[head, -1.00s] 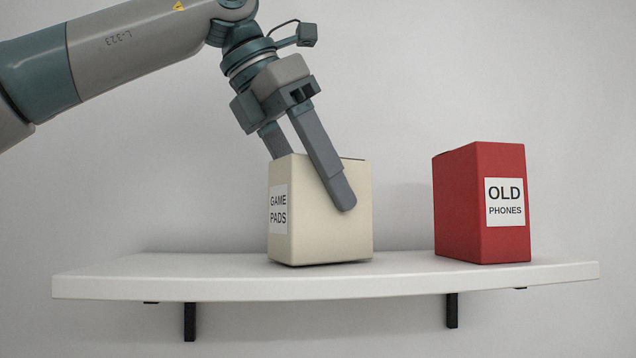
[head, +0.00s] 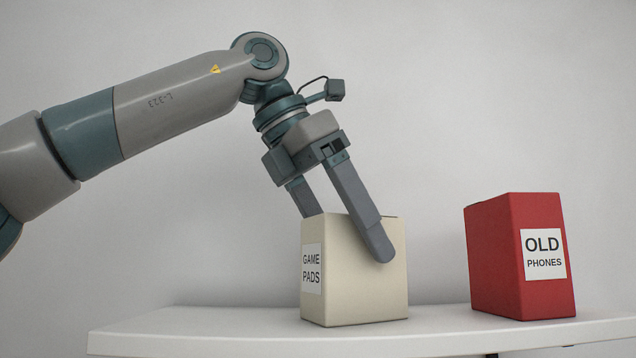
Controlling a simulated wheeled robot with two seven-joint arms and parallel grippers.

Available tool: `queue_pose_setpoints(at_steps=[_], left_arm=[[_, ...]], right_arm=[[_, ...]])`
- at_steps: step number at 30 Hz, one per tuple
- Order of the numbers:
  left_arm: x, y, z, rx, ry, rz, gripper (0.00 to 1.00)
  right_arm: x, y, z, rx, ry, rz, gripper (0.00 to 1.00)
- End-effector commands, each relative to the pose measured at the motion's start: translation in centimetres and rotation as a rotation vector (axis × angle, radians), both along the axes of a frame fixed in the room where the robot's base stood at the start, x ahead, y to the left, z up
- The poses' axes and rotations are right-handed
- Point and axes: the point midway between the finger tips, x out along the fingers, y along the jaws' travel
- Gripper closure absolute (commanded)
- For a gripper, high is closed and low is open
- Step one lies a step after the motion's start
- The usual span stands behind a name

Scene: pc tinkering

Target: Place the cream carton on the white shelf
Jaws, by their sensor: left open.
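The cream carton (head: 355,288), with a white "GAME PADS" label on its left face, stands upright on the white shelf (head: 230,325). Its base rests on the shelf top. My left gripper (head: 345,238) comes down from the upper left with its fingers astride the carton's top. One finger lies in front of the near face; the other goes behind the carton and its tip is hidden. The jaws are open. My right gripper is not in view.
The shelf left of the cream carton is bare. A plain grey wall (head: 450,80) is behind.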

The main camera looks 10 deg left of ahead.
Motion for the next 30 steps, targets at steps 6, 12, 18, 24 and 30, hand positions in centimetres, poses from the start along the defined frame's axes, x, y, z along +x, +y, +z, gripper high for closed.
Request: queue_pose_setpoints(at_steps=[6,12,18,24,30], left_arm=[[-0.8,1.1,2.1,-0.003,-0.002,0.000,0.27],[-1.8,2.6,4.9,-0.002,-0.002,0.000,0.27],[-2.7,4.0,7.6,-0.002,0.000,-0.001,0.27],[-3.3,4.9,9.3,-0.001,-0.002,0.001,0.27],[-3.5,5.2,9.8,0.000,0.000,0.000,0.27]], right_arm=[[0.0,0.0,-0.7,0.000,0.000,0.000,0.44],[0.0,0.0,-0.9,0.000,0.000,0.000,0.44],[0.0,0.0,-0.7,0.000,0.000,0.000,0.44],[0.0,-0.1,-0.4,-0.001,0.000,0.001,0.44],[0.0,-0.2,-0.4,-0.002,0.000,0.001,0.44]])
